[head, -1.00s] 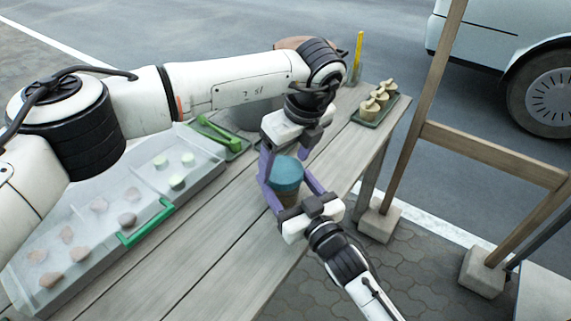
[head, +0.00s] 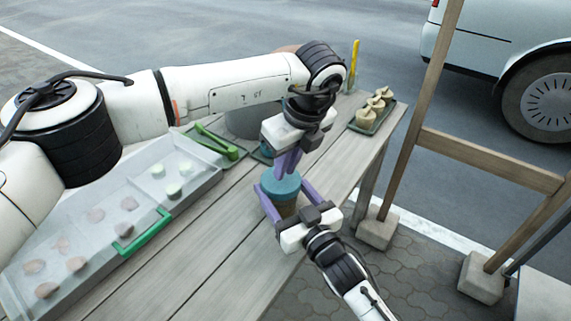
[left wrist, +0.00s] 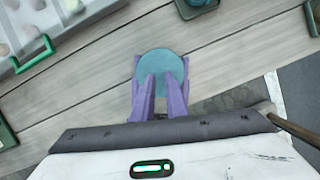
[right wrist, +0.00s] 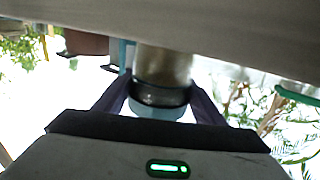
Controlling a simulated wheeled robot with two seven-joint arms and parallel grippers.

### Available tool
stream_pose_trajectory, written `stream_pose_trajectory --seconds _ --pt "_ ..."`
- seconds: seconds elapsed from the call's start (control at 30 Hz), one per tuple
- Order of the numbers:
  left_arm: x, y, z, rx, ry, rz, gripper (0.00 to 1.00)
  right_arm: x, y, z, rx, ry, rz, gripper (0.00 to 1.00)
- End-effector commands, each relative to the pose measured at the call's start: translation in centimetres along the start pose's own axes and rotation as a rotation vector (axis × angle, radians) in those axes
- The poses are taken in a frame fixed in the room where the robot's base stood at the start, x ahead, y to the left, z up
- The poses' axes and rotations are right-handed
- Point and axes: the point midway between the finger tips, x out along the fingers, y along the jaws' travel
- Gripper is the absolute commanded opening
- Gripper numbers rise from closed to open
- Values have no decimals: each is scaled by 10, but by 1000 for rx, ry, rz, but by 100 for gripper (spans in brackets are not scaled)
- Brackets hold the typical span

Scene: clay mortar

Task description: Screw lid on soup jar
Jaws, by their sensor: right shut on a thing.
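The soup jar (head: 288,208) stands near the table's front edge with the round teal lid (head: 281,184) on top. The lid also shows from above in the left wrist view (left wrist: 160,66). My right gripper (head: 283,194) is shut on the jar, one finger on each side; the right wrist view shows the jar (right wrist: 163,66) between its fingers. My left gripper (head: 284,171) points down over the lid. Its fingers are close together with a narrow gap and hold nothing. Whether its fingertips touch the lid is unclear.
A clear tray (head: 100,225) with several pale and brown pieces and a green handle lies at left. A green tray with tongs (head: 218,145) stands behind. A wooden frame (head: 485,155) stands beyond the table.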

Motion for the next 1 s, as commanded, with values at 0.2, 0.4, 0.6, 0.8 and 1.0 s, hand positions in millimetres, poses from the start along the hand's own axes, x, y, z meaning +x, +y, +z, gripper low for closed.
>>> stream_pose_trajectory --seconds 0.2,0.4,0.6,0.8,1.0 --pt "-3 0 0 0 -1 -1 12 0 0 -2 0 4 -1 23" --pt "-24 0 0 2 0 -3 12 0 0 -2 0 4 -1 23" --pt "-41 0 0 1 0 -1 12 0 0 -2 0 4 -1 23" --pt "-40 0 0 0 0 0 14 0 0 -2 0 4 -1 1" --pt "-42 -3 4 -141 36 -3 48 0 0 -2 0 4 -1 1"
